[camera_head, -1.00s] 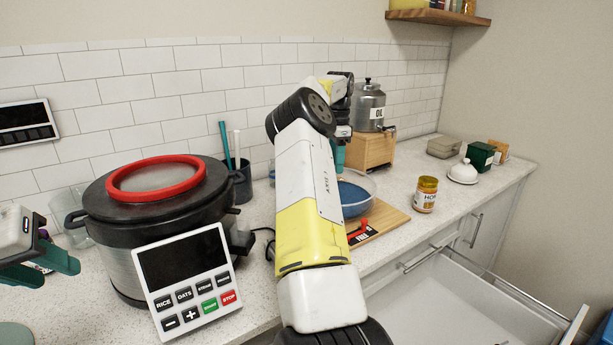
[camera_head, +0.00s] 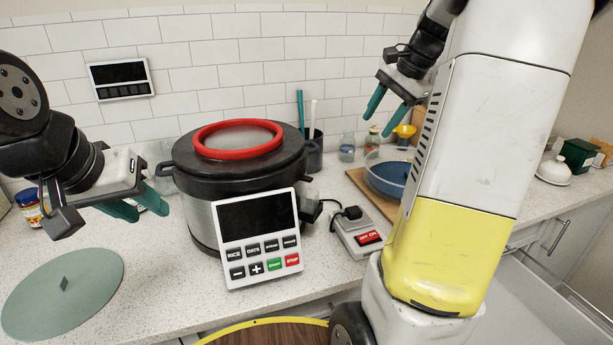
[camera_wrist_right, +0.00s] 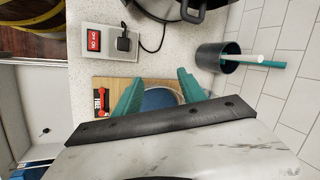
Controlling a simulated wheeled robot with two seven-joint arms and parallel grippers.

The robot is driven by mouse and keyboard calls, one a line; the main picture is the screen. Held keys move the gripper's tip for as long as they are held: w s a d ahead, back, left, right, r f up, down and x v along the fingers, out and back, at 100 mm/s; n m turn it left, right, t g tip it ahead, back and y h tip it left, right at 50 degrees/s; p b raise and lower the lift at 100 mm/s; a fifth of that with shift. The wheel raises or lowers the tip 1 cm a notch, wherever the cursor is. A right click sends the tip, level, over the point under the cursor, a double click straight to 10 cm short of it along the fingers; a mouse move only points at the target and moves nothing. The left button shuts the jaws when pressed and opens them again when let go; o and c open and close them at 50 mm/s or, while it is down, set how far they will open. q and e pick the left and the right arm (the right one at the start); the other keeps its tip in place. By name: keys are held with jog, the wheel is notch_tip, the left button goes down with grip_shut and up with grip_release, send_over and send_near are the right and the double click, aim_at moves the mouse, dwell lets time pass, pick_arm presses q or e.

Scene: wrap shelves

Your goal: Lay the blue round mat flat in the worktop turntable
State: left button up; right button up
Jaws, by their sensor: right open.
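The blue round mat (camera_head: 385,180) lies inside a clear-rimmed round turntable (camera_head: 372,160) on a wooden board at the back of the worktop. My right arm hides part of them, and I cannot tell whether the mat is fully flat. My right gripper (camera_head: 379,125) is open and empty, above and apart from the mat. In the right wrist view the mat (camera_wrist_right: 158,99) shows between the open fingers (camera_wrist_right: 160,95). My left gripper (camera_head: 150,212) is open and empty, left of the cooker and above the worktop.
A large cooker (camera_head: 205,225) with a red ring on its lid and a control panel stands mid-worktop. A grey-green round disc (camera_head: 62,295) lies at front left. A switch box (camera_head: 355,235) sits beside the cooker, a dark cup (camera_head: 312,152) behind. An open drawer (camera_head: 540,300) is lower right.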

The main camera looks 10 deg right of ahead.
jog(key=s+a+f+n+t, duration=0.1)
jog(key=s+a+n, duration=0.5)
jog(key=s+a, duration=0.3)
jog(key=s+a+f+n+t, duration=0.1)
jog(key=s+a+f+n, duration=0.1)
jog(key=s+a+n, duration=0.5)
jog(key=s+a, duration=0.3)
jog(key=a, duration=0.1)
jog(key=shift+a+f+h, duration=0.2)
jog(key=shift+f+h, duration=0.05)
jog(key=shift+h, duration=0.15)
